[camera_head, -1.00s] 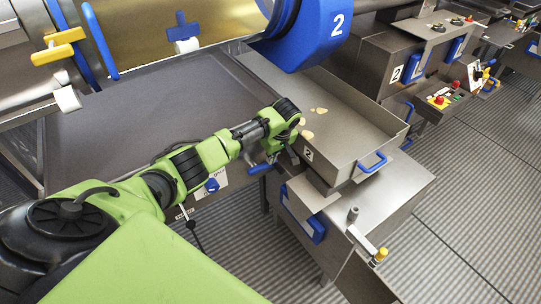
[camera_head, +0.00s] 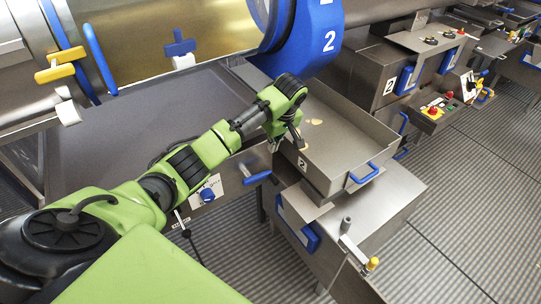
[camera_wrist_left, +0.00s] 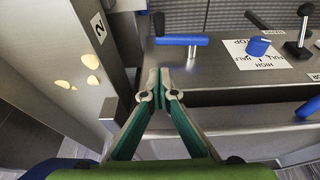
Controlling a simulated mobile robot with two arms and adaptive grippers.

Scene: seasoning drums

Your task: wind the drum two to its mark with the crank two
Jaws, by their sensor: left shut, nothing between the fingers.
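Drum two is the large brassy cylinder (camera_head: 160,30) at the top of the head view, with a blue end ring (camera_head: 298,48) marked 2. A crank (camera_head: 357,248) with a pale arm and yellow knob sits on the metal cabinet at lower right, below the tray marked 2; it carries no readable number. My left gripper (camera_head: 299,141) is at the tray's near left corner, above the cabinet and well apart from the crank. In the left wrist view its fingertips (camera_wrist_left: 158,78) meet with nothing between them. My right gripper is out of view.
The tray (camera_head: 350,135) holds a few pale chips and has a blue handle. A blue lever (camera_head: 257,177) and a blue knob (camera_head: 207,194) on a label lie left of the gripper; the lever also shows in the left wrist view (camera_wrist_left: 182,40). Open floor (camera_head: 455,215) lies at right.

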